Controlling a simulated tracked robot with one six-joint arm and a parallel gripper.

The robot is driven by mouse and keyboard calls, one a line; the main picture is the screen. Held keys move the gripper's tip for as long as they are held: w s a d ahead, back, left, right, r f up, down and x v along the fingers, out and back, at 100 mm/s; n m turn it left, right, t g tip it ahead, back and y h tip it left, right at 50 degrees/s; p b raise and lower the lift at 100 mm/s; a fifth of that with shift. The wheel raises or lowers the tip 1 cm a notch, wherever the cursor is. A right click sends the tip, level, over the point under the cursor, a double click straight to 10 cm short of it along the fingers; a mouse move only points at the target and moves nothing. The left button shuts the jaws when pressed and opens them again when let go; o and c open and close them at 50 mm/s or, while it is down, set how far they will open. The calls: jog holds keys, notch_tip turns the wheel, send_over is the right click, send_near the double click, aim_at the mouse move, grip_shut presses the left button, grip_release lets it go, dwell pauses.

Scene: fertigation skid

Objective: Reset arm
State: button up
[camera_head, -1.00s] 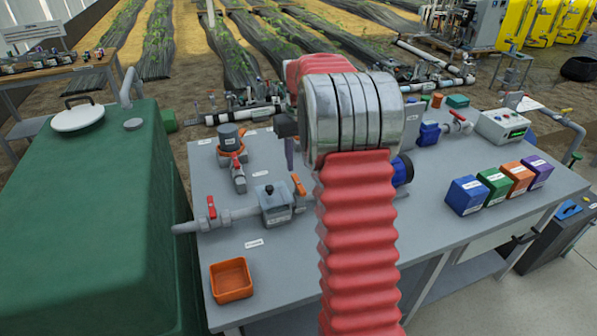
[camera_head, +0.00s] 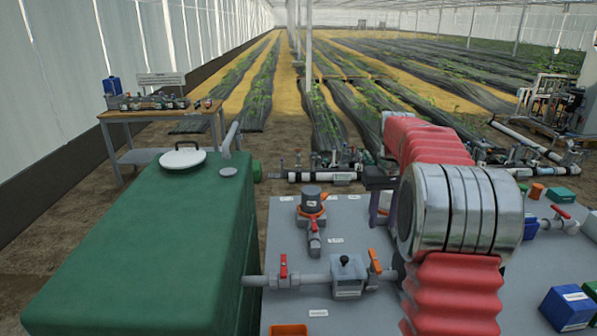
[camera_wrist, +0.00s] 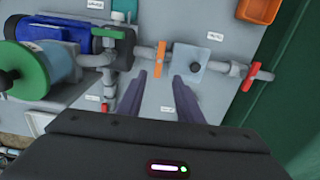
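My gripper (camera_wrist: 160,88) shows two purple fingers in the wrist view, parted with nothing between them. They hang above the grey bench top, near a pipe with an orange-handled valve (camera_wrist: 161,55), a grey box fitting (camera_wrist: 190,62) and a red-handled valve (camera_wrist: 252,76). In the head view my gripper (camera_head: 376,208) is partly hidden behind my red and silver arm, which is bent over the bench. The same orange handle (camera_head: 375,260), grey box (camera_head: 348,277) and red handle (camera_head: 283,266) stand left of the arm there.
A green tank (camera_head: 140,255) with a white lid (camera_head: 183,159) stands left of the bench (camera_head: 292,231). An orange tray (camera_head: 289,330) sits at the front. A blue box (camera_head: 568,307) is at right. A blue pump (camera_wrist: 58,24) and clear, green-rimmed filter (camera_wrist: 38,70) are left in the wrist view.

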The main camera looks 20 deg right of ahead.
jog(key=s+a+r+n+t, duration=0.2)
jog(key=s+a+t, duration=0.3)
jog(key=s+a, duration=2.2)
jog(key=shift+s+a+r+n+t, duration=0.15)
jog(key=shift+s+a+n+t, duration=0.05)
jog(key=shift+s+n+t, duration=0.1)
